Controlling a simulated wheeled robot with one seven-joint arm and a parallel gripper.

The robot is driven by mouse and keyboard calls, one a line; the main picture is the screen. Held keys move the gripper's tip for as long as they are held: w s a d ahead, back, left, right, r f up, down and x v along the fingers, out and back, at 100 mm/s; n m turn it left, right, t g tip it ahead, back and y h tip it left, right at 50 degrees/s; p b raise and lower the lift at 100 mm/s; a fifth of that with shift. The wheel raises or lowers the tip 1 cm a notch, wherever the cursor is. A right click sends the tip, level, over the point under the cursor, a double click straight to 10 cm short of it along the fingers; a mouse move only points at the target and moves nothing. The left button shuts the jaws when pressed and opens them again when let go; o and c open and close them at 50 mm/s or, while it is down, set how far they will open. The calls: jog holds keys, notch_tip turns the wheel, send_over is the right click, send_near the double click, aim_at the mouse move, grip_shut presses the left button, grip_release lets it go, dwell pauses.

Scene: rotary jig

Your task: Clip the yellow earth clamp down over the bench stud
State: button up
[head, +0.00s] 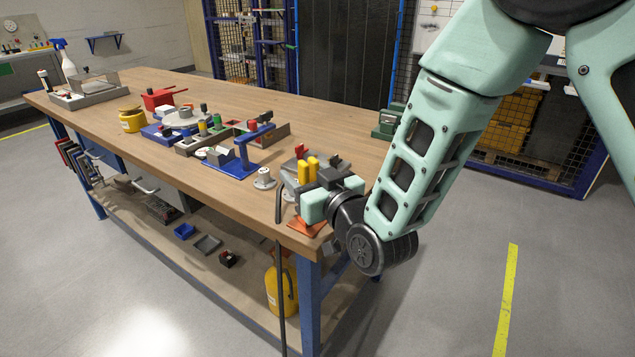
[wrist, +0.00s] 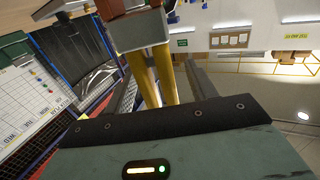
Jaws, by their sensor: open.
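The yellow earth clamp (head: 308,170) stands at the near right corner of the bench, its two yellow handles side by side. In the wrist view the yellow handles (wrist: 164,74) rise between my dark fingers, below a grey and red block. My gripper (head: 312,180) is open around or just beside the handles; whether either finger touches them I cannot tell. A pale round flange with a short post (head: 264,180), possibly the bench stud, sits left of the clamp. The clamp's jaws are hidden by my gripper.
A blue stand (head: 235,157) is left of the flange, with several fixtures beyond. A black cable (head: 280,270) hangs over the bench's front edge. An orange piece (head: 306,226) lies at the corner below my gripper. The bench's back right surface (head: 345,130) is mostly clear.

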jog(key=v, duration=0.7)
jog(key=shift+s+d+r, duration=0.15)
jog(key=shift+s+r, duration=0.05)
jog(key=shift+r, duration=0.1)
jog(key=shift+p, duration=1.25)
jog(key=p+v, duration=0.1)
jog(key=p, duration=0.1)
jog(key=p+v, duration=0.1)
jog(key=p, duration=0.1)
jog(key=shift+f+p, duration=0.25)
jog(key=shift+p, duration=0.05)
